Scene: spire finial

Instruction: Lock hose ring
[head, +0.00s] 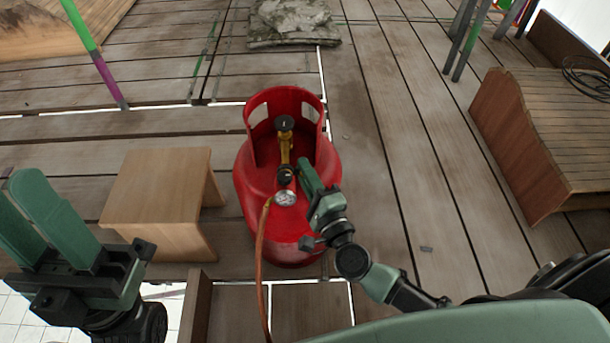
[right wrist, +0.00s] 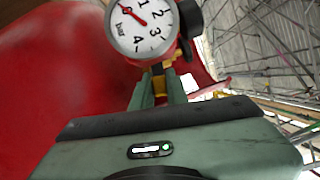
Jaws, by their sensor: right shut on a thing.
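A red gas bottle (head: 288,230) stands upright on the deck, with a brass valve (head: 284,146) inside its collar. A black ring (head: 285,174) sits at the front end of the valve, just above a round gauge (head: 286,198). An orange hose (head: 261,250) runs down from beside the gauge. My right gripper (head: 303,170) reaches to the ring from the right and is shut on it; the contact is partly hidden. The right wrist view shows the gauge face (right wrist: 141,26) close up, in front of the fingers. My left gripper (head: 20,195) is open and empty at the left.
A wooden stool (head: 160,185) stands left of the bottle. A slatted wooden bench (head: 555,125) with a coiled black cable (head: 590,78) is at the right. A grey stone block (head: 292,22) lies behind the bottle. The deck right of the bottle is mostly clear.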

